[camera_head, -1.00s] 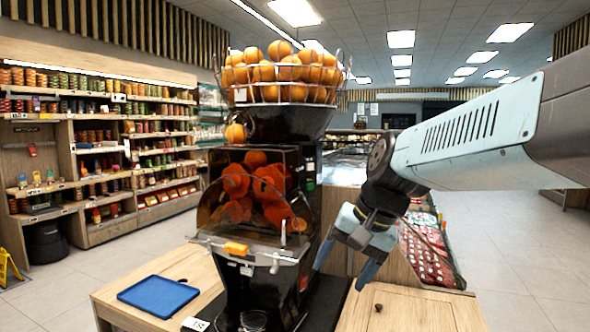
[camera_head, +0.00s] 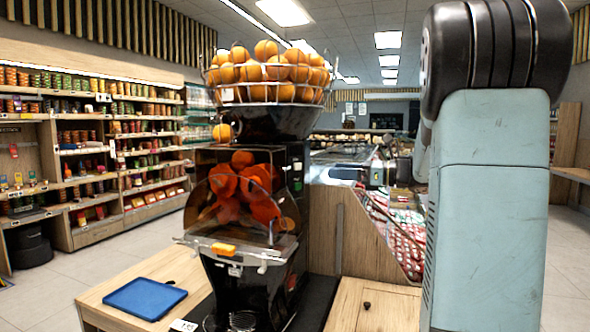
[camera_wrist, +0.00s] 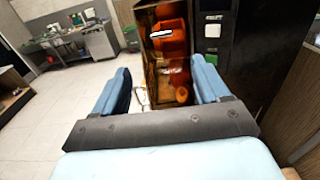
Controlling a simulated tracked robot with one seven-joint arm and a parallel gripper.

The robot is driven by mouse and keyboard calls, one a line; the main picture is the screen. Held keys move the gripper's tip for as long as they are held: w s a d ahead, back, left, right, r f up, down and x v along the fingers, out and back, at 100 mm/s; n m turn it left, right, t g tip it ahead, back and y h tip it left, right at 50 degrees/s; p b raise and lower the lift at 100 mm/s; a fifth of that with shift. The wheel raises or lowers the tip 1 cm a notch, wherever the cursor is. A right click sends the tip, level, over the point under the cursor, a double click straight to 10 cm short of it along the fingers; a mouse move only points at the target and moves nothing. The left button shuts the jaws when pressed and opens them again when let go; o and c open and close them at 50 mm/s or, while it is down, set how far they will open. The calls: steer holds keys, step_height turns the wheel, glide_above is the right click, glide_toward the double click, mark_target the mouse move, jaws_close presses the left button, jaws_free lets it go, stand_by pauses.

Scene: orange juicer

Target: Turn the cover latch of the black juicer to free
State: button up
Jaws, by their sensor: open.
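The black juicer (camera_head: 245,290) stands on a wooden counter in the head view, with a clear front cover (camera_head: 215,205) over its red-orange inner parts. An orange piece (camera_head: 223,249) sits at the cover's lower front edge; I cannot tell whether it is the cover latch. In the wrist view, my gripper (camera_wrist: 160,63) is open and empty, with two blue fingers spread apart. The juicer (camera_wrist: 245,45) shows beyond and between the fingers, at an angle. A thin metal piece (camera_wrist: 143,96) shows near the left finger.
A wire basket of oranges (camera_head: 265,90) tops the juicer. A blue tray (camera_head: 145,298) lies on the counter to its left. A wooden counter part (camera_head: 375,305) lies to its right. Stocked shelves (camera_head: 100,150) stand at the far left. My arm covers the right side.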

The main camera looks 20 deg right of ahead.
mark_target(289, 167)
steer(key=x, duration=1.3)
steer(key=shift+w+a+r, duration=0.2)
steer(key=shift+w, duration=0.1)
steer(key=shift+c, duration=0.3)
steer(key=c, duration=0.9)
steer(key=shift+d, duration=0.25)
steer(key=shift+c, duration=0.4)
steer(key=shift+a, duration=0.15)
